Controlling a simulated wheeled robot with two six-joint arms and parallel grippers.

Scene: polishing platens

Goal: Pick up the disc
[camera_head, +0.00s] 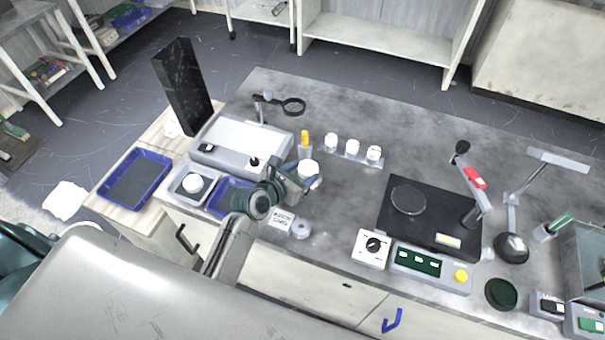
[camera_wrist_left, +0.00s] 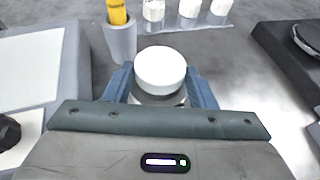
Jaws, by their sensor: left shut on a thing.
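A white round disc (camera_head: 308,169) with a thick rim is between the fingers of my left gripper (camera_head: 299,179), over the left part of the bench. In the left wrist view the disc (camera_wrist_left: 160,68) sits between the two blue fingers of the gripper (camera_wrist_left: 160,90), with a greyish part below it. The fingers press on its sides and hide part of its lower edge. I cannot tell how far it is above the bench. My right gripper is not in view.
A holder with a yellow item (camera_head: 304,140) stands just behind the disc. Several white jars (camera_head: 352,148) stand behind to the right. A black platen unit (camera_head: 432,214) is to the right, past bare bench. A blue tray (camera_head: 228,193) lies left of my gripper.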

